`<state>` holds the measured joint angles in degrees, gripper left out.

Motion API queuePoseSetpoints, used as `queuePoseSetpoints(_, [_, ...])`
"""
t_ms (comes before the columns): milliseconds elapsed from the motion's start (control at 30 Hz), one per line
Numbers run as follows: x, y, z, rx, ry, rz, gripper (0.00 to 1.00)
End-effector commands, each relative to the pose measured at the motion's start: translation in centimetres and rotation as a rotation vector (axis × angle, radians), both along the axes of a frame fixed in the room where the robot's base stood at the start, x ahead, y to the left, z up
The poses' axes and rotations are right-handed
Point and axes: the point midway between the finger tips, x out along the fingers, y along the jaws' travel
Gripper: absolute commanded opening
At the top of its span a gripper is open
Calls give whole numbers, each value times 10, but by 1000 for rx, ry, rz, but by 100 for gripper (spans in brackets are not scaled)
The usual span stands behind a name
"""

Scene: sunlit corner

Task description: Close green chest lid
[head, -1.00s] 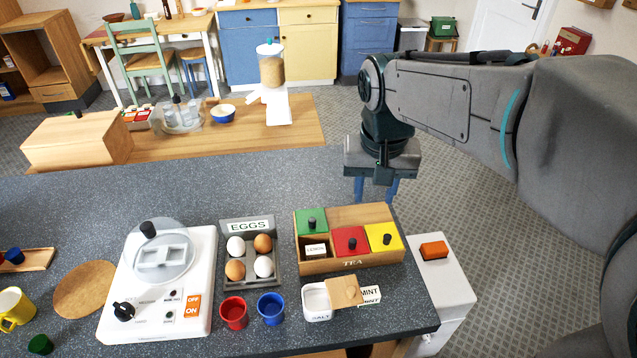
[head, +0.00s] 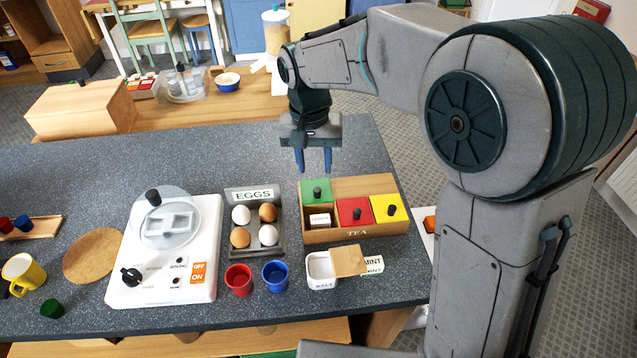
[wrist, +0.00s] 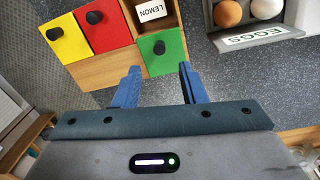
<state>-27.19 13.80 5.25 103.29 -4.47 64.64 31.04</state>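The wooden TEA chest (head: 352,235) stands on the dark counter. Its green lid (head: 320,184), with a black knob, sits at the back left, set behind the line of the red lid (head: 346,218) and yellow lid (head: 379,212). The compartment in front of the green lid is uncovered and holds a LEMON packet (head: 320,220). My gripper (head: 314,171) is open and empty, fingers pointing down behind the green lid. In the wrist view, the green lid (wrist: 172,63) lies just beyond my gripper (wrist: 159,68), near the fingertips, with no clear contact.
An egg tray (head: 255,222) stands close to the chest's left. A salt box (head: 319,272) with a wooden lid and red and blue cups (head: 275,275) stand in front. The counter behind the egg tray (head: 240,160) is clear.

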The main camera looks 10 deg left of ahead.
Motion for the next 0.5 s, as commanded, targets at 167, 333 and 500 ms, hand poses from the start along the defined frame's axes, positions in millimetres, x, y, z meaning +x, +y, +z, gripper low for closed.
queuePoseSetpoints(167, [0,-3,-37,-2,3,0,38])
queuePoseSetpoints(333, [0,-4,-60,-2,2,0,38])
queuePoseSetpoints(500, [0,-5,-70,-1,-1,0,38])
